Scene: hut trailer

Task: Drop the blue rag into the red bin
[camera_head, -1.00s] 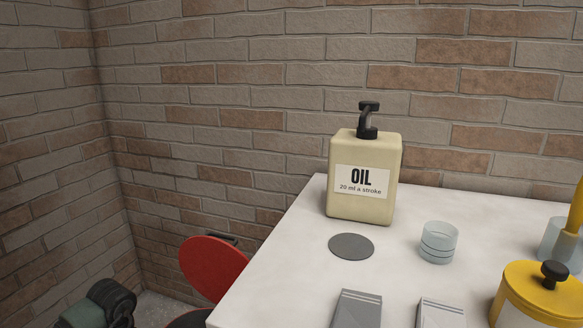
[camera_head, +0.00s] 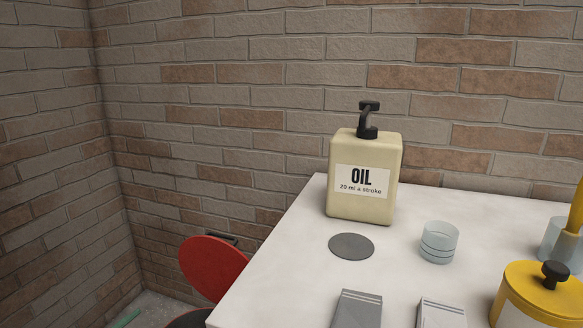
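The red bin shows at the lower left, beside the table's left edge. Its round red lid (camera_head: 212,266) stands raised, with a dark handle behind its top. A dark curved part of the bin shows at the bottom edge; the rest is cut off by the frame and hidden by the table. The blue rag is not in view. Neither of my grippers is in view.
The white table (camera_head: 290,270) holds an oil pump bottle (camera_head: 362,180), a grey disc (camera_head: 351,246), a clear cup (camera_head: 438,242), grey blocks (camera_head: 357,310) and a yellow-lidded jar (camera_head: 540,295). Brick walls close off the back and left.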

